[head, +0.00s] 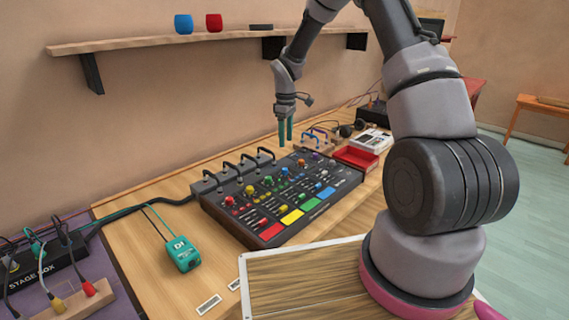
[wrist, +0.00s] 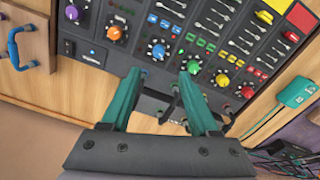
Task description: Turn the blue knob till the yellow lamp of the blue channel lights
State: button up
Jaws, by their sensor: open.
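The black mixer (head: 228,213) lies on the wooden bench with rows of coloured knobs and colour patches. Its blue knob (head: 284,172) stands between the green and orange knobs. In the wrist view the blue knob (wrist: 158,51), ringed in white, lies just past the fingertips, roughly in line with the gap between them. The blue channel patch (head: 325,192) is at the front edge. My gripper (head: 286,143) points down above the mixer's rear side, with teal fingers apart and empty; it also fills the lower wrist view (wrist: 160,78). Small coloured marks show beside the knobs; I cannot tell which lamp is lit.
The orange knob (wrist: 114,32) and green knob (wrist: 193,67) sit close on either side. A teal box (head: 183,254) lies left, a red tray (head: 356,157) right. A shelf (head: 150,43) runs along the wall behind.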

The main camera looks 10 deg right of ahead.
aim_at(285, 169)
jog(key=shift+n, duration=0.3)
jog(key=f, duration=1.2)
jog(key=shift+w+a+f, duration=0.1)
jog(key=shift+w+f, duration=0.1)
jog(key=shift+w, duration=0.15)
grip_shut()
